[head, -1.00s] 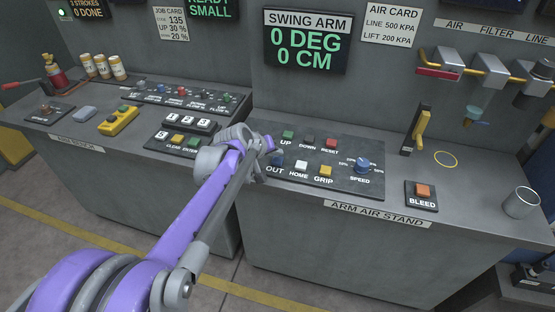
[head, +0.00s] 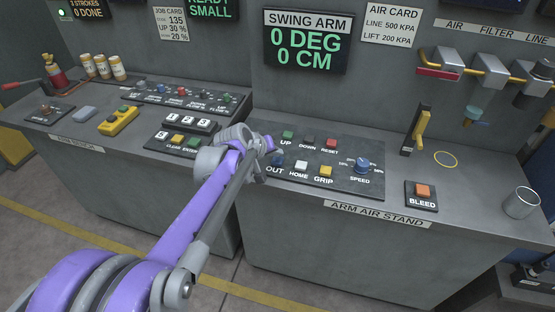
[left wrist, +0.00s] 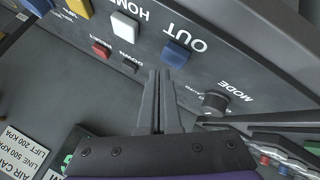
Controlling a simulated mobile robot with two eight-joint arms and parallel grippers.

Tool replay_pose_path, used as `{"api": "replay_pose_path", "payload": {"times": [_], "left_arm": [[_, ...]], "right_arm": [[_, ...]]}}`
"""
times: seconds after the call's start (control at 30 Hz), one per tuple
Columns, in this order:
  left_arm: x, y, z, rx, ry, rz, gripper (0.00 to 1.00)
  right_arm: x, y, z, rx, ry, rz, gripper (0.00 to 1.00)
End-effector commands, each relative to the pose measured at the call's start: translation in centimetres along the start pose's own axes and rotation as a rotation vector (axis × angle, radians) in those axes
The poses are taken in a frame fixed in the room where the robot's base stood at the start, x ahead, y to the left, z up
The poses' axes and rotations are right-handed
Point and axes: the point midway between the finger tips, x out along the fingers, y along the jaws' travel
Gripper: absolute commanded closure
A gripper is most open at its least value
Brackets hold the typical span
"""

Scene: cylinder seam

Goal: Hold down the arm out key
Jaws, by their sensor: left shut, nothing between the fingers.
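The blue OUT key (head: 278,160) is on the arm air stand's panel (head: 345,185), beside my left gripper (head: 264,174). In the left wrist view the blue key (left wrist: 176,54) stands raised, just beyond the tips of my left gripper (left wrist: 159,74). The fingers are shut together with nothing between them. They look close to the key, but I cannot tell whether they touch it. The swing arm display (head: 306,42) reads 0 DEG and 0 CM. My right gripper is not in view.
Close to the OUT key are the white HOME key (head: 301,166), yellow GRIP key (head: 325,171), green UP key (head: 288,135) and red RESET key (head: 331,144). The black MODE knob (left wrist: 214,103) is near my fingers. A SPEED knob (head: 362,165) is farther right.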

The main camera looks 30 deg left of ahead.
Motion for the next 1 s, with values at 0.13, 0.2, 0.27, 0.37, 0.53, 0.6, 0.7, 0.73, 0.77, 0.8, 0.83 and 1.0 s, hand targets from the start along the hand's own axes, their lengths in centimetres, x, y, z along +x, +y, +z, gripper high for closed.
{"api": "replay_pose_path", "payload": {"times": [0.13, 0.2, 0.27, 0.37, 0.53, 0.6, 0.7, 0.73, 0.77, 0.8, 0.83, 1.0], "left_arm": [[0.00, 0.00, 0.00, 0.000, 0.000, 0.000, 1.00], [0.00, 0.00, 0.00, 0.000, 0.000, 0.000, 1.00], [0.00, 0.00, 0.00, 0.000, 0.000, 0.000, 1.00], [0.03, -0.03, 0.02, 0.000, 0.000, 0.000, 1.00], [0.42, -0.31, 0.31, 0.000, 0.000, 0.000, 1.00], [0.58, -0.43, 0.42, 0.000, 0.000, 0.000, 1.00], [0.64, -0.46, 0.46, 0.000, 0.000, 0.000, 1.00], [0.63, -0.45, 0.45, 0.000, 0.000, 0.000, 1.00], [0.61, -0.44, 0.44, 0.000, 0.000, 0.000, 1.00], [0.61, -0.44, 0.44, 0.000, 0.000, 0.000, 1.00], [0.61, -0.43, 0.43, 0.000, 0.000, 0.000, 1.00], [0.62, -0.45, 0.45, 0.000, 0.000, 0.000, 1.00]], "right_arm": [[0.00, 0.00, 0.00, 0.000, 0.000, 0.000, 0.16], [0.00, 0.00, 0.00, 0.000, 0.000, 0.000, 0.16], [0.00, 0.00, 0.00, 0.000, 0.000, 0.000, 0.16], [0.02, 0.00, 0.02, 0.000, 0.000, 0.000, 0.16], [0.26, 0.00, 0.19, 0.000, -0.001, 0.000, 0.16], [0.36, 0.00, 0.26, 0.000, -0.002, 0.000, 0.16], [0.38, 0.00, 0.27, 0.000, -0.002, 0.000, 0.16], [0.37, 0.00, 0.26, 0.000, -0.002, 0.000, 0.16], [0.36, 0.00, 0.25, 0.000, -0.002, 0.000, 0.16], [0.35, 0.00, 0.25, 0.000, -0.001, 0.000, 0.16], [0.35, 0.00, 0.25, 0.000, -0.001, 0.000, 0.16], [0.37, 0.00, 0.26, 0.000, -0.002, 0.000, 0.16]]}}
